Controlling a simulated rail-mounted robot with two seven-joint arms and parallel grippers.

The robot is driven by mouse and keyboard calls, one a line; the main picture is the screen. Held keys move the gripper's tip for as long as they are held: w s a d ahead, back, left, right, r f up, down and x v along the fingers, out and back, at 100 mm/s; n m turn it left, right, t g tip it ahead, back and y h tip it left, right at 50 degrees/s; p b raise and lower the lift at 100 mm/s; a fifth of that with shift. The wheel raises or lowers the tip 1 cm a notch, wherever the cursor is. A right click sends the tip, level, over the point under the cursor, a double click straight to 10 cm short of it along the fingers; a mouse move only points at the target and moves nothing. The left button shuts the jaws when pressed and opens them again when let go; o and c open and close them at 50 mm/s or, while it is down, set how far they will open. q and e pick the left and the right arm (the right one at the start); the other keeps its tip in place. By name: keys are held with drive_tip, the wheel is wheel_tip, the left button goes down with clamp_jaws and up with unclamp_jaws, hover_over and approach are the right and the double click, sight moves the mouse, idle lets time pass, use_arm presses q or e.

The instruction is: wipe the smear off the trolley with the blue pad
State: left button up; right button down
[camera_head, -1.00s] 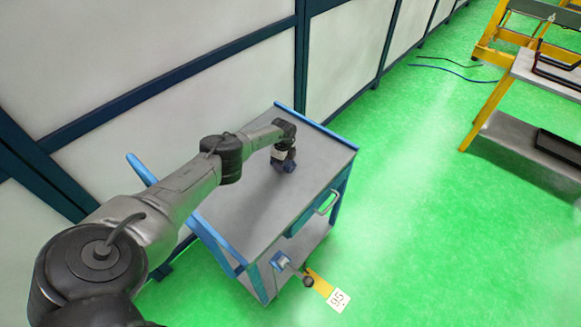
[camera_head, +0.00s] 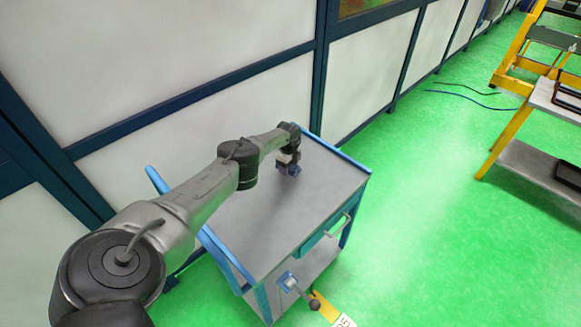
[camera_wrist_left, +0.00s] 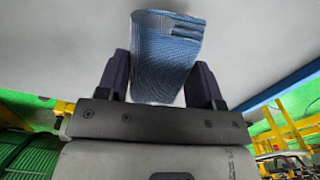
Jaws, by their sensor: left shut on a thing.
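The trolley has a grey top (camera_head: 262,226) with blue rims and stands against the wall panels. My left gripper (camera_head: 288,170) is over the far part of the top, near the far rim. In the left wrist view its two dark fingers (camera_wrist_left: 160,84) are shut on the blue pad (camera_wrist_left: 166,48), a folded, ribbed cloth. The pad stands out beyond the fingertips towards the grey surface. I cannot tell whether it touches. I cannot make out a smear; the arm and gripper hide part of the top. My right gripper is not in view.
A drawer handle (camera_head: 338,224) and a small clamp-like part (camera_head: 289,282) stick out on the trolley's near right side. A yellow-framed rack (camera_head: 507,135) stands at the right. Cables (camera_head: 462,95) lie on the green floor. The floor between is clear.

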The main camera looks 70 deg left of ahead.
use_arm(q)
drive_tip(key=shift+r+p, duration=1.7)
drive_tip(key=shift+r, duration=0.1)
drive_tip(key=shift+w, duration=0.1)
